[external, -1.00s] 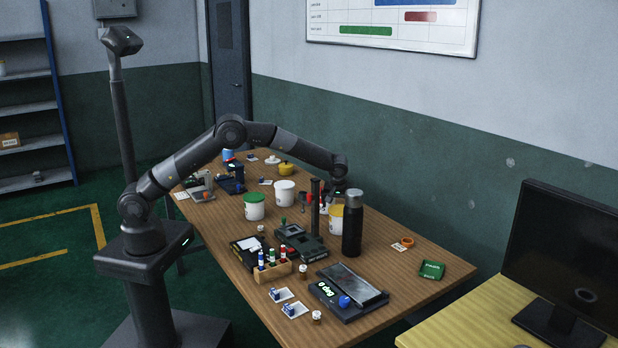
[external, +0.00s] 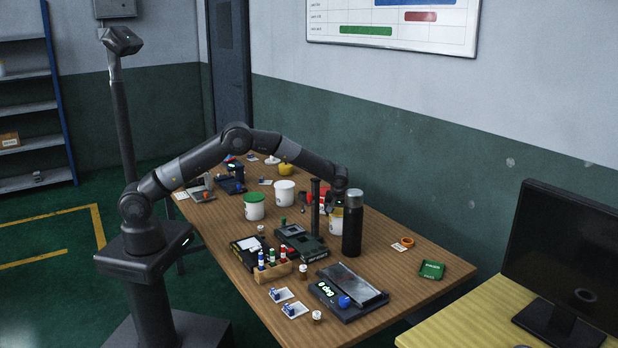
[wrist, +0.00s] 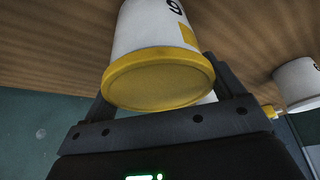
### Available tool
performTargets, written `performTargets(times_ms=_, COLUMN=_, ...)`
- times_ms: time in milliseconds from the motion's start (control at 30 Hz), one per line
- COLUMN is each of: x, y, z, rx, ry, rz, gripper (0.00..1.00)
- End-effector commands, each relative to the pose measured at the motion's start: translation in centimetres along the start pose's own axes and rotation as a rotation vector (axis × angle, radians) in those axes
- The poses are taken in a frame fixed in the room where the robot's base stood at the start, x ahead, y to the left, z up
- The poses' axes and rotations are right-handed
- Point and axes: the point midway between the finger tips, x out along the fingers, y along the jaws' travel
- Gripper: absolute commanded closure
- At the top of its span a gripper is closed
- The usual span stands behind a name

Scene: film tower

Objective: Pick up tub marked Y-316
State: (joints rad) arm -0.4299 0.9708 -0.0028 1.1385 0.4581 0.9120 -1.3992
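A white tub with a yellow lid (external: 336,226) stands on the table, partly hidden by the black flask and my arm. In the wrist view this tub (wrist: 160,82) fills the middle, lid toward the camera. Its side carries a black character and a yellow patch; the full marking is not readable. My gripper (external: 338,200) is pointing down over the tub. In the wrist view my gripper's fingers (wrist: 158,85) are spread on both sides of the tub, close to its sides. I see no clear grip on it.
A black flask (external: 352,224) stands right beside the tub. A dark post (external: 315,208) rises on its left. A green-lidded tub (external: 254,206) and another white tub (external: 284,192) stand farther left. A scale (external: 347,290) and a marker rack (external: 272,271) are in front.

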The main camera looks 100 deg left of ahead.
Motion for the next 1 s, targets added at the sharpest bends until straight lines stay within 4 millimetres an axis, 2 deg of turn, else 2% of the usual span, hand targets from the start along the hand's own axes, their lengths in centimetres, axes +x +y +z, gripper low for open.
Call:
performTargets(times_ms=33, x=0.0, y=0.0, z=0.0, rx=0.000, ry=0.000, rz=0.000, gripper=0.27)
performTargets(times_ms=333, x=0.0, y=0.0, z=0.0, rx=0.000, ry=0.000, rz=0.000, gripper=0.51)
performTargets(times_ms=600, x=-0.5, y=0.1, z=-0.2, rx=-0.001, ry=0.001, rz=0.002, gripper=0.51)
performTargets(times_ms=767, x=-2.5, y=0.1, z=-1.1, rx=-0.002, ry=0.002, rz=0.005, gripper=0.51)
performTargets(times_ms=1000, x=-6.9, y=0.1, z=-2.9, rx=-0.001, ry=0.002, rz=0.004, gripper=0.51)
